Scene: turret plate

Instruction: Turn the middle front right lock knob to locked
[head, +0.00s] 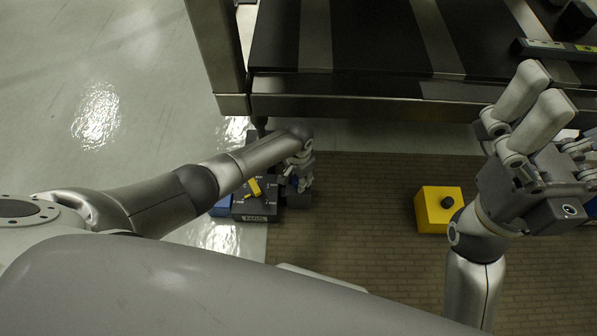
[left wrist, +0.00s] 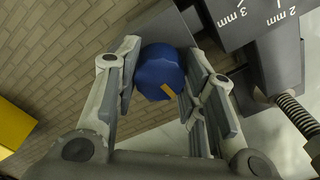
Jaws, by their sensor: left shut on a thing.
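My left gripper (head: 299,178) reaches down at the right side of a dark grey box in the head view. In the left wrist view its two fingers (left wrist: 160,80) are shut on a round blue knob (left wrist: 160,66), one on each side. The knob has a short orange-yellow mark on its lower right face. Any locked label beside it is not readable, and in the head view the gripper hides the knob. My right gripper (head: 543,88) is raised at the right, with a gap between its fingers and nothing held.
A yellow pointer (head: 254,188) sits on the dark grey box (head: 240,209). A yellow box with a black button (head: 430,212) stands on the brown mat (head: 350,250). A dark metal bench (head: 370,100) lies behind. A block marked in mm (left wrist: 228,17) and a threaded rod (left wrist: 291,108) are close to the left gripper.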

